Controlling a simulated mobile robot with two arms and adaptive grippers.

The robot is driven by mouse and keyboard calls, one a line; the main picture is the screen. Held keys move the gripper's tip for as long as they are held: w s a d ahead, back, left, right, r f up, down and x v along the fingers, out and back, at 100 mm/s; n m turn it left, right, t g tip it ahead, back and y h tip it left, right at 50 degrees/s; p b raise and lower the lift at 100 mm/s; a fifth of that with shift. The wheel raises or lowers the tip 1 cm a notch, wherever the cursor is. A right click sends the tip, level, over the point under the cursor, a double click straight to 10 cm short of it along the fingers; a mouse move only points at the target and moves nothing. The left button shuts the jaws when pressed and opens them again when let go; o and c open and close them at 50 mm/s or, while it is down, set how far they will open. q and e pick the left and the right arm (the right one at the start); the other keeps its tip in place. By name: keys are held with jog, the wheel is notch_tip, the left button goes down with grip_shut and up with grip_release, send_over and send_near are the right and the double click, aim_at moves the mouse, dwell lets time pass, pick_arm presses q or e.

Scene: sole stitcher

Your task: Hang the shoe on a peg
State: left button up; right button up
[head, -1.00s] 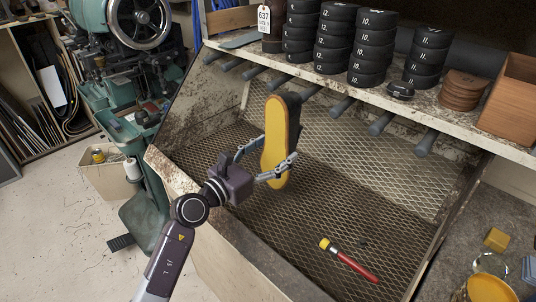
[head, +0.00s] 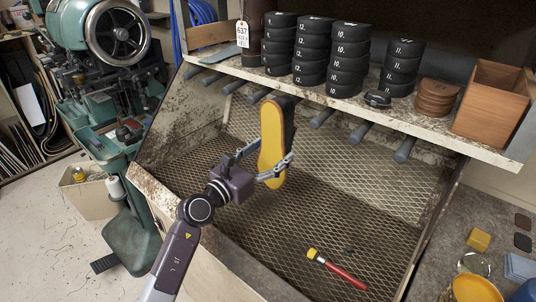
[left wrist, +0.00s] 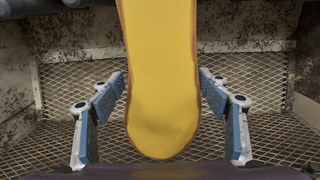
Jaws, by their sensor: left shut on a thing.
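The shoe (head: 273,145) has a yellow sole and a dark upper. It hangs upright in the air with its sole toward me and its narrower end down. My left gripper (head: 274,153) is shut on it, one finger on each side. In the left wrist view the yellow sole (left wrist: 160,60) fills the middle between the blue-padded fingers. Grey pegs stick out in a row under the shelf, such as one at the right (head: 405,149), one further left (head: 361,132) and another (head: 322,117). The shoe's upper end is close to the pegs; contact cannot be told. My right gripper is not in view.
Black stacked rolls (head: 349,60), brown discs (head: 437,98) and a wooden box (head: 491,98) stand on the shelf (head: 470,145) above the pegs. A red-handled brush (head: 340,271) lies on the mesh floor (head: 330,225). A green machine (head: 85,60) stands left.

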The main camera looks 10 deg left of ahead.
pick_arm(q)
jog(key=shift+d+f, duration=0.1)
jog(key=shift+f, duration=0.2)
jog(key=o, duration=1.5)
jog(key=shift+w, duration=0.15)
jog(key=shift+c, duration=0.2)
jog(key=shift+r, duration=0.1)
